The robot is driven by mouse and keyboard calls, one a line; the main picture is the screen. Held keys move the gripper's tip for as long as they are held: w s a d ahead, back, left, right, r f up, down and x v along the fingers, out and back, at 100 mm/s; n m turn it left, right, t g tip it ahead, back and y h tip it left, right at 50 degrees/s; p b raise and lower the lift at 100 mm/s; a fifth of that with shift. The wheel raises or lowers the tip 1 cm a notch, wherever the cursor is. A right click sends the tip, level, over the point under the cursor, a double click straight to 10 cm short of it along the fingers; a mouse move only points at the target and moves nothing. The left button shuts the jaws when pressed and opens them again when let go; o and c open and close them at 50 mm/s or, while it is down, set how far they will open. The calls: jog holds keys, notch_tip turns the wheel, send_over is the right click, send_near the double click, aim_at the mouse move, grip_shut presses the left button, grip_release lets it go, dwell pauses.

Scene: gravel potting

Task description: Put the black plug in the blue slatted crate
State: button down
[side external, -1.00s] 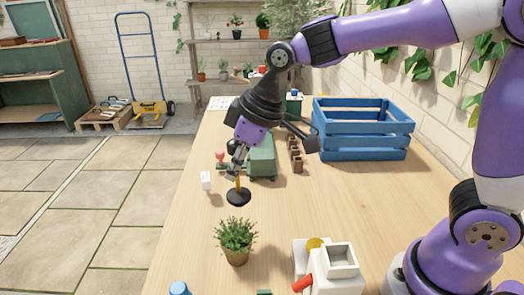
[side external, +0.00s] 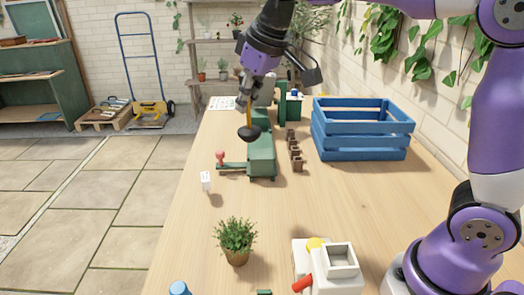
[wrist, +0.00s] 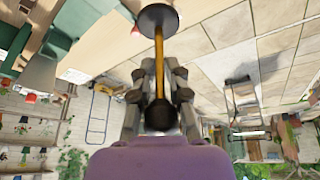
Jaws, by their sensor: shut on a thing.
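The black plug (side external: 249,133) has a dark round disc at its lower end and a thin orange-yellow stem. It hangs in the air in front of the green machine on the table in the side view. My gripper (side external: 251,97) is shut on its stem. In the wrist view my gripper (wrist: 158,90) has its fingers on either side of the stem, with the plug's disc (wrist: 158,18) beyond the fingertips and a dark knob near the palm. The blue slatted crate (side external: 360,142) stands at the table's back right, to the right of my gripper; its inside looks empty where visible.
The green machine (side external: 262,157) with a red knob stands below the plug. Small brown pots (side external: 295,150) line up between it and the crate. A potted plant (side external: 236,238) and a white device (side external: 328,265) are nearer. The table's right middle is clear.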

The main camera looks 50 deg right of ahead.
jog(key=w+d+m+h, duration=0.25)
jog(key=d+m, duration=0.45)
jog(key=d, duration=1.3)
jog(key=s+d+m+g+h, duration=0.1)
jog(key=s+d+m, duration=0.2)
jog(key=d, duration=0.4)
jog(key=s+d+m+g+h, duration=0.1)
jog(key=s+d+m, duration=0.2)
jog(key=d, duration=0.5)
jog(key=shift+s+d+f, duration=0.75)
jog(key=shift+d+f, duration=0.95)
jog(key=shift+f, duration=1.1)
jog(key=shift+s+d+f, duration=0.75)
jog(key=shift+d+f, duration=1)
jog(key=shift+f, duration=1.1)
jog(key=shift+s+d+f, duration=0.75)
jog(key=shift+d+f, duration=0.95)
jog(key=shift+f, duration=1.1)
jog(key=shift+f, duration=0.1)
jog(key=c, duration=0.9)
grip_release()
jog(key=shift+o, duration=0.2)
